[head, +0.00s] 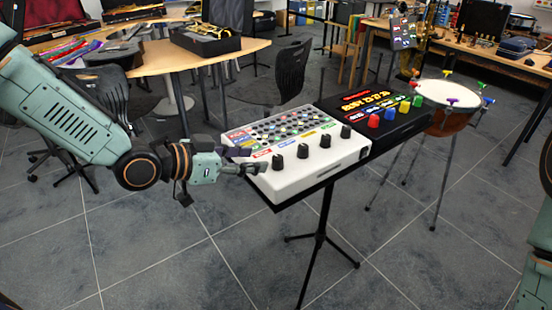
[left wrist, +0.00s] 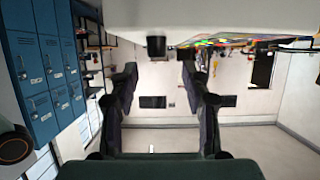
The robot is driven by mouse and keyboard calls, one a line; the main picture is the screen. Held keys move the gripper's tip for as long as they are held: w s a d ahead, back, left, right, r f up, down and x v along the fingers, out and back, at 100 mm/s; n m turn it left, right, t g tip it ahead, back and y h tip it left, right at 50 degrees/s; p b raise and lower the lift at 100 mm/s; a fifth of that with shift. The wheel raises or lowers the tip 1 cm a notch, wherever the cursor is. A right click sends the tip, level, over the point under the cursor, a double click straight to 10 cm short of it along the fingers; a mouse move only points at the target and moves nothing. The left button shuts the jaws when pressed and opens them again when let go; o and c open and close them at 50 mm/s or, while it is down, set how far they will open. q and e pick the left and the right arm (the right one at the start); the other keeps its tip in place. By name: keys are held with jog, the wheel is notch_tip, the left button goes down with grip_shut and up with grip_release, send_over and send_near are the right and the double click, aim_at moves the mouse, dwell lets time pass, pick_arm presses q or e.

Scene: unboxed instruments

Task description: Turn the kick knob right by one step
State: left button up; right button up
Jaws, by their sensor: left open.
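The white instrument box (head: 310,178) has a row of black knobs along its front and a grid of small coloured buttons behind. The label lettering is too small to read, so I cannot confirm which is the kick knob. The leftmost knob (head: 277,162) stands beside a red label. My left gripper (head: 262,168) is open and empty at the box's left end, just left of that knob. In the left wrist view, a black knob (left wrist: 156,46) shows beyond and between the two open fingertips, apart from them. My right gripper is out of view.
A black box (head: 380,112) with coloured knobs adjoins the white one on a dark stand (head: 320,235). A drum (head: 448,108) on thin legs stands at right. Tables (head: 160,60) and a chair (head: 291,68) are behind. The floor in front is clear.

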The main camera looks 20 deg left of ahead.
aim_at(275, 158)
pick_arm(q)
jog(key=shift+w+d+f+b, duration=0.15)
jog(key=shift+w+d+b, duration=0.25)
jog(key=shift+d, duration=0.4)
jog(key=shift+b+x, duration=0.9)
jog(key=shift+x, duration=1.8)
jog(key=shift+w+d+f, duration=0.1)
jog(key=shift+w+f, duration=0.1)
jog(key=shift+w, duration=0.2)
jog(key=shift+s+d+r, duration=0.1)
jog(key=shift+d, duration=0.05)
jog(key=shift+c, duration=0.3)
jog(key=c, duration=0.5)
grip_shut()
